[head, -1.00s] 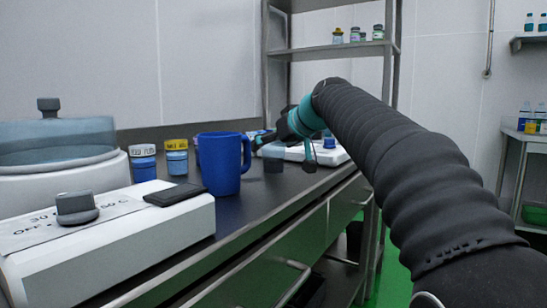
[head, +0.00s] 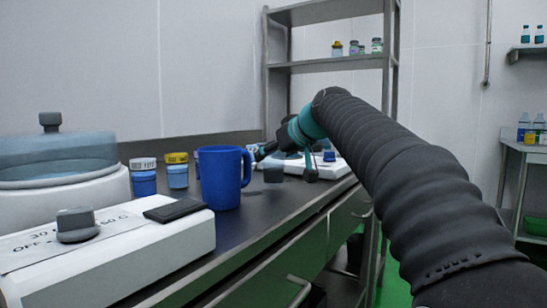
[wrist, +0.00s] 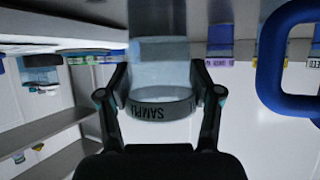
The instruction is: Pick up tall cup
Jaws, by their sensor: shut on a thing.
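In the wrist view, which looks upside down, a clear bluish cup (wrist: 158,72) with a dark band lettered "SAMPL…" stands between the fingers of my gripper (wrist: 160,92). The fingers are shut on its sides. In the head view my gripper (head: 264,151) is low over the dark counter, behind and right of the blue mug. A small grey, see-through shape there (head: 273,174) seems to be the cup. I cannot tell whether its base touches the counter.
The blue mug (head: 221,178) stands close by; its handle also shows in the wrist view (wrist: 287,52). Lidded blue jars (head: 177,172) stand left of it. A white device (head: 110,250) fills the front left. A shelf rack (head: 325,64) stands behind.

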